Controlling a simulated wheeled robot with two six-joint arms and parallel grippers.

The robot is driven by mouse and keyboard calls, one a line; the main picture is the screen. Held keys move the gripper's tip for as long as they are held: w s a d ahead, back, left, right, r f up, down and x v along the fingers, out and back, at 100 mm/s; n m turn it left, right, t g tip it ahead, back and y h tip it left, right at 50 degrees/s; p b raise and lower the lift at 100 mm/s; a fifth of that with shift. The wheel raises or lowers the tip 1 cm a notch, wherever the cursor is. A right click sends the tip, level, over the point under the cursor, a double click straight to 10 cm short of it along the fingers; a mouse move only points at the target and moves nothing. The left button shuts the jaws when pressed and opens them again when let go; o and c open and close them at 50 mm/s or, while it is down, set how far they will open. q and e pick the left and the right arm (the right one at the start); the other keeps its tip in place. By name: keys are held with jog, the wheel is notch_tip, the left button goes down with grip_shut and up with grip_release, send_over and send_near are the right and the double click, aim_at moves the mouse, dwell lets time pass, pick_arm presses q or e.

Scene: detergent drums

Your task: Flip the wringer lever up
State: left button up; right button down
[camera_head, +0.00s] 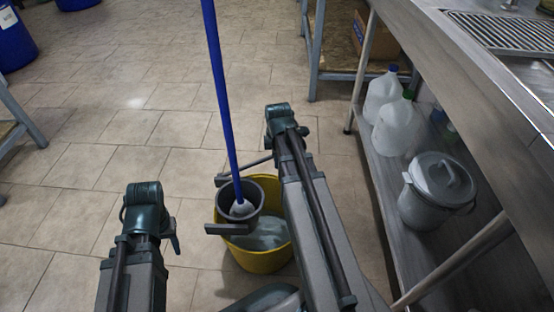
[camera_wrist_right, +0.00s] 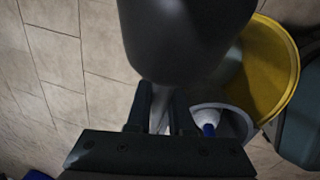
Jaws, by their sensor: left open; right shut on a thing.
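The yellow mop bucket (camera_head: 258,262) stands on the floor, with water in it. A grey round wringer (camera_head: 253,193) sits at its rim, and the mop with a blue handle (camera_head: 219,85) stands in it. The wringer lever (camera_head: 257,162) is a thin grey bar running from the wringer up to the right, behind my right arm. In the right wrist view, my right gripper (camera_wrist_right: 160,108) is shut on the grey lever bar, beside the wringer (camera_wrist_right: 232,122). In the head view its fingertips are hidden. My left gripper (camera_head: 172,236) is open and empty, left of the bucket.
A steel counter (camera_head: 455,90) runs along the right. Its lower shelf (camera_head: 385,165) holds white jugs (camera_head: 396,125) and a grey lidded bin (camera_head: 436,190). A rack (camera_head: 335,45) stands at the back and blue drums (camera_head: 14,40) at the far left.

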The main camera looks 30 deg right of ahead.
jog(key=r+p, duration=0.1)
jog(key=w+a+r+h+p, duration=0.1)
jog(key=a+r+g+h+p, duration=0.1)
jog(key=r+p, duration=0.1)
jog(key=shift+w+r, duration=0.1)
jog(key=shift+w, duration=0.1)
jog(key=shift+w+a+r, duration=0.1)
jog(key=shift+a+r, duration=0.2)
jog(key=shift+r, duration=0.05)
jog(key=shift+g, duration=0.3)
